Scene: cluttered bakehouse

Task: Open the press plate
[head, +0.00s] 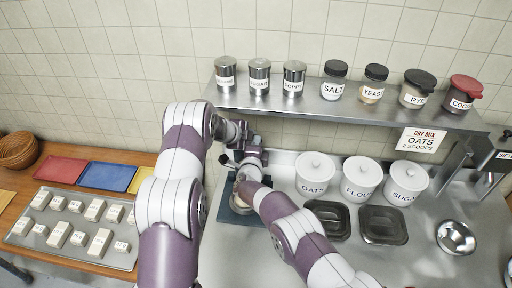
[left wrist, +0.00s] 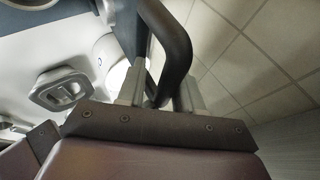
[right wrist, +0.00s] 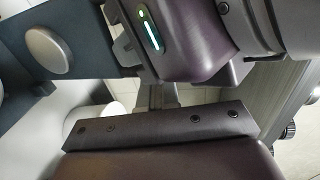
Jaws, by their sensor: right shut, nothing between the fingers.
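The press (head: 236,208) stands on the steel counter left of the white canisters, with a dark blue-grey base. Its plate is mostly hidden behind my arms. A black curved bar, the press handle (left wrist: 176,45), passes between the spread fingers of my left gripper (left wrist: 162,92) in the left wrist view; they appear closed on it. In the head view my left gripper (head: 240,140) is at the top of the press, partly hidden. My right gripper (right wrist: 158,96) is shut and empty; in the head view it is low over the press base.
White canisters for oats (head: 315,180), flour and sugar stand right of the press, with dark lidded tubs (head: 383,226) before them. A steel shelf (head: 350,112) with jars hangs above. A tray (head: 75,235) of pale blocks lies at left.

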